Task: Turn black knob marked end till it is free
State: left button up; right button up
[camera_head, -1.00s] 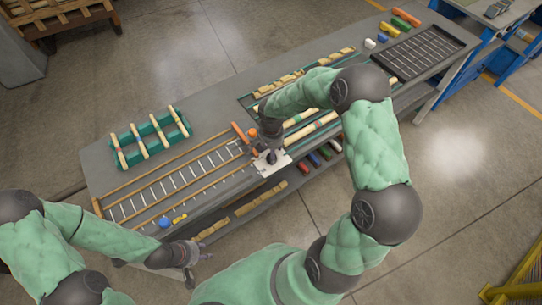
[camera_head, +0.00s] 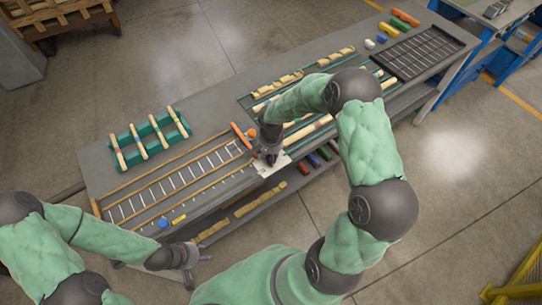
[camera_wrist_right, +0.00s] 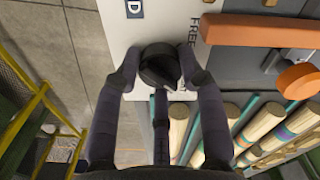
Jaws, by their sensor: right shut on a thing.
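The black knob (camera_wrist_right: 158,66) sits on a white plate (camera_wrist_right: 118,38) in the right wrist view. The plate carries the printed word FREE and a small dark label with the letter D; the rest of that label is out of view. My right gripper (camera_wrist_right: 160,72) has its fingers around the knob and is shut on it. In the head view my right gripper (camera_head: 267,158) is over the white plate (camera_head: 274,167) at the bench's front edge and hides the knob. My left gripper (camera_head: 196,264) is off the bench's front edge, empty, its fingers apart.
An orange bar (camera_wrist_right: 256,31) and an orange round knob (camera_wrist_right: 299,81) lie close to the right gripper. Turned wood rods (camera_wrist_right: 262,124) lie beside the plate. A green rack (camera_head: 148,140) with several rods stands at left, a dark tray (camera_head: 418,52) at far right.

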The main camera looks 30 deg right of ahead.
jog(key=shift+a+n, duration=0.1)
jog(key=shift+n, duration=0.2)
jog(key=n, duration=0.3)
jog(key=shift+s+f+n+b, duration=0.1)
jog(key=shift+n+b, duration=0.2)
jog(key=n, duration=0.4)
jog(key=shift+n, duration=0.3)
jog(key=n+p, duration=0.1)
jog(key=n, duration=0.3)
jog(key=shift+s+n, duration=0.1)
jog(key=shift+n, duration=0.2)
jog(key=shift+n+p, duration=0.5)
jog(key=shift+n, duration=1.7)
jog(key=shift+f, duration=0.1)
jog(key=o, duration=1.2)
jog(key=shift+c, duration=0.2)
